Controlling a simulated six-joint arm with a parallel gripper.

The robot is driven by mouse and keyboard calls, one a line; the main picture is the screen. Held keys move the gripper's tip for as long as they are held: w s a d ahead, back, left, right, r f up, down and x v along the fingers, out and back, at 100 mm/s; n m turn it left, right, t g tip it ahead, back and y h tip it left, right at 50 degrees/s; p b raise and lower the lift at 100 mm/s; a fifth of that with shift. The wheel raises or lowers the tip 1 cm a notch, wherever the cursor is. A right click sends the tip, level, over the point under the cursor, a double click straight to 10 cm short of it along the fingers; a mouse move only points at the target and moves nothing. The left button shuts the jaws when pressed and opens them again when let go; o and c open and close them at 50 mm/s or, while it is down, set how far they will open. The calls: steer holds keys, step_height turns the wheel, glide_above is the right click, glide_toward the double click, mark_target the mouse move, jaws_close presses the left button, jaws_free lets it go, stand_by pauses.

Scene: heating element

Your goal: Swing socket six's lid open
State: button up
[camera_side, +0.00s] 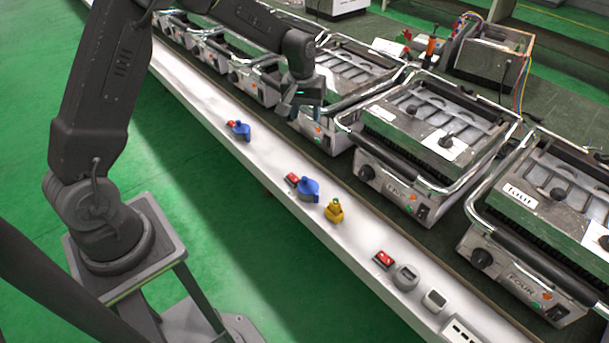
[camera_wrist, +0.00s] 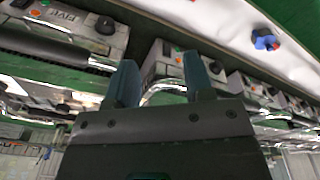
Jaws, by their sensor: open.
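Blue socket fittings with red switches stand on the white bench strip: one farther along (camera_side: 238,131) and one nearer (camera_side: 308,190). No number is legible on them, so I cannot tell which is six. One blue fitting (camera_wrist: 264,40) also shows at the upper right of the wrist view. My gripper (camera_side: 310,98) is open and empty, over the front of a grill (camera_side: 352,68) beyond the one marked FIVE. In the wrist view my gripper's fingers (camera_wrist: 160,78) stand either side of that grill's chrome handle (camera_wrist: 165,90); contact cannot be told.
The FIVE grill (camera_side: 393,187) and the FOUR grill (camera_side: 525,272) stand closed along the row. A yellow fitting (camera_side: 334,211) and a grey round fitting (camera_side: 405,278) stand on the white strip (camera_side: 355,262).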

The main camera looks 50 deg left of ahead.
steer(key=n+g, duration=0.1)
steer(key=n, duration=0.1)
glide_toward(304, 177)
step_height(304, 177, down, 9)
steer(key=shift+w+r, duration=0.1)
jaws_close()
stand_by(0.4)
